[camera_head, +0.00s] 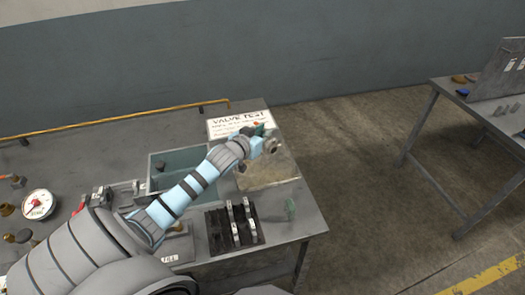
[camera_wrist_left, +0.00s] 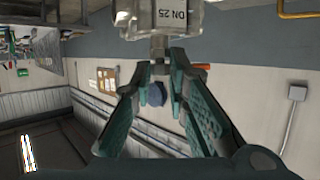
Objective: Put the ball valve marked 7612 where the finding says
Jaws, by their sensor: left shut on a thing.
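My left gripper (camera_head: 262,134) is shut on a grey metal valve (camera_head: 271,145), held over the far right part of the bench. In the left wrist view the gripper (camera_wrist_left: 160,68) closes on the narrow part below the valve body (camera_wrist_left: 165,18), which bears a "DN 25" label. A small blue piece (camera_wrist_left: 155,94) shows between the fingers. I cannot read a 7612 mark. A white sign (camera_head: 228,124) headed "VALVE TEST" lies behind the gripper; its smaller lines are not legible and my arm hides part of it. My right gripper is not in view.
A tan mat (camera_head: 272,174) lies below the gripper. A water-filled tank (camera_head: 166,162) stands left of it, partly behind my arm. A black rack (camera_head: 214,232) with several grey pieces is nearer. A pressure gauge (camera_head: 38,204) is at left. Another table (camera_head: 484,121) stands at right across clear floor.

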